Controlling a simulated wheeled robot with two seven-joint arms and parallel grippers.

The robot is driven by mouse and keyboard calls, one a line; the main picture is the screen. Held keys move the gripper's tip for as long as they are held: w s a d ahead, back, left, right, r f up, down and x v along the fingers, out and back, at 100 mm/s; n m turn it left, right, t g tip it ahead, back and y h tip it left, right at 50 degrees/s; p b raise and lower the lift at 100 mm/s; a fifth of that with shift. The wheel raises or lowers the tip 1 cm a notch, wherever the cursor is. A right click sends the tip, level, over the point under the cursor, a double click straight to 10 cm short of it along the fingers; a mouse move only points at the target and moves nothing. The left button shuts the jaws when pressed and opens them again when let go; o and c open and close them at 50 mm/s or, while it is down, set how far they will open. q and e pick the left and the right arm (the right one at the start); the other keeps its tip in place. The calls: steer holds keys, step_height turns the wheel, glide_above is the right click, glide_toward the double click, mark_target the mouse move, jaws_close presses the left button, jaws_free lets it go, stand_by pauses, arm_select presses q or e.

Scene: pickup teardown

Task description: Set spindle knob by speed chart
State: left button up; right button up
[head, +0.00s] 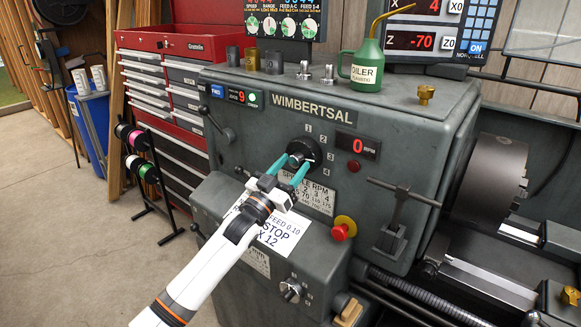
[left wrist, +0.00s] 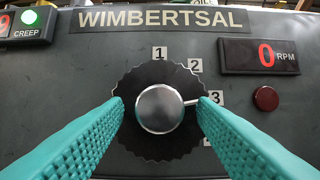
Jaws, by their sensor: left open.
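The spindle knob (head: 304,152) is a black dial with a scalloped rim on the grey headstock. In the left wrist view the knob (left wrist: 160,107) has a round silver centre and a pale pointer directed right, towards the 3. Numbers 1, 2 and 3 show around it; the 4 is partly hidden by a finger there. My left gripper (head: 291,168) is open, its teal fingertips on either side of the silver centre, in front of the dial; I cannot tell whether they touch. The speed chart (head: 322,197) is below the knob, partly covered by my gripper.
The RPM display (head: 358,147) reads 0, with a red button (head: 354,166) below it. A red emergency stop (head: 343,229) and a lever (head: 400,205) stick out at lower right. A note card (head: 283,232) reads STOP X 12. A green oiler (head: 363,67) stands on top.

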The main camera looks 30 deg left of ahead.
arm_select(q)
steer(key=shift+c, duration=0.5)
steer(key=c, duration=0.9)
steer(key=shift+m, duration=0.3)
steer(key=m+h, duration=0.1)
steer(key=m, duration=0.1)
steer(key=m+h, duration=0.1)
steer(key=m, duration=0.1)
steer(key=shift+a+m+g+h, duration=0.2)
steer(key=shift+m+g+h, duration=0.1)
steer(key=shift+g, duration=0.1)
steer(key=shift+a+r+m+g+h, duration=0.1)
steer(key=shift+m+g+h, duration=0.45)
steer(key=shift+m, duration=1)
steer(key=shift+a+m+g+h, duration=0.1)
steer(key=shift+m+g+h, duration=0.15)
steer(key=shift+m+h, duration=0.95)
steer(key=shift+m, duration=0.55)
steer(key=o, duration=1)
